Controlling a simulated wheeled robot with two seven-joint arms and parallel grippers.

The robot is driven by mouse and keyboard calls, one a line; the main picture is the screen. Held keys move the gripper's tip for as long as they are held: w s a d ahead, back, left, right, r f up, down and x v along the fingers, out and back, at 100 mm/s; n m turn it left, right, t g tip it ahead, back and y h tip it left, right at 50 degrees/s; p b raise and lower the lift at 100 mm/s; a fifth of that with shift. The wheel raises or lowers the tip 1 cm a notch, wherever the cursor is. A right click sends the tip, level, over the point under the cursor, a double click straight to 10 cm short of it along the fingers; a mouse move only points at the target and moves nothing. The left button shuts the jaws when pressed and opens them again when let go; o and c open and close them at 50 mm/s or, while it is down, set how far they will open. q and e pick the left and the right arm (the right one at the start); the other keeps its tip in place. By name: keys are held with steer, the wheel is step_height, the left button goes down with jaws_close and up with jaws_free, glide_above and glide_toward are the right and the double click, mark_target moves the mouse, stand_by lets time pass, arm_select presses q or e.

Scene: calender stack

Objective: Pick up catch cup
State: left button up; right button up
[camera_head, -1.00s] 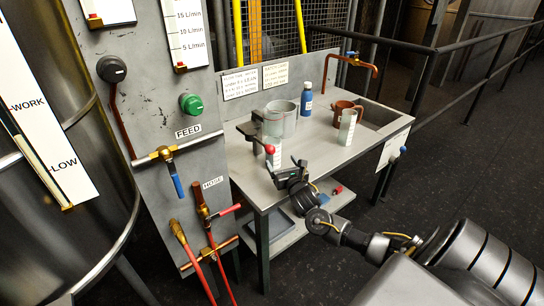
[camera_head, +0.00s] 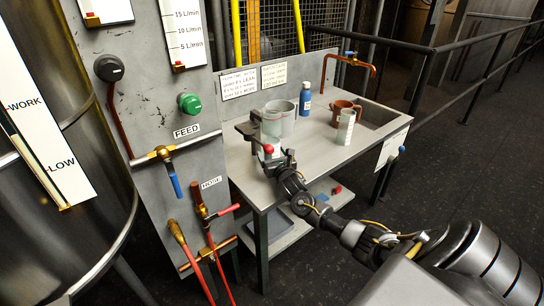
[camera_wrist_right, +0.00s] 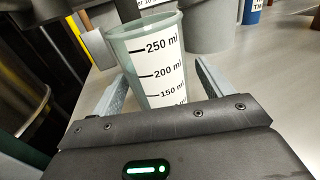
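A clear graduated cup (camera_wrist_right: 150,55) with a white label up to 250 ml stands upright between the two fingers of my right gripper (camera_wrist_right: 160,85) in the right wrist view. The fingers are open on either side of it, with a small gap showing near the right finger. My left gripper is not in view.
The valve panel is at left.

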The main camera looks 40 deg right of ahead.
mark_target(276, 150)
steer(key=c, duration=1.2)
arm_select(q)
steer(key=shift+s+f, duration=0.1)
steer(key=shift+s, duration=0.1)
arm_select(e)
steer(key=shift+r, duration=0.3)
steer(key=shift+r, duration=1.6)
steer(key=shift+s+f, duration=0.15)
steer(key=shift+s, duration=0.65)
steer(key=s, duration=1.1)
steer(key=shift+s+a, duration=0.15)
steer(key=shift+s, duration=0.1)
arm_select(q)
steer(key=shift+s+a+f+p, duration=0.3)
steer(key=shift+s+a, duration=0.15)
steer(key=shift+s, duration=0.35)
arm_select(e)
steer(key=shift+s, duration=2.35)
steer(key=shift+s, duration=0.1)
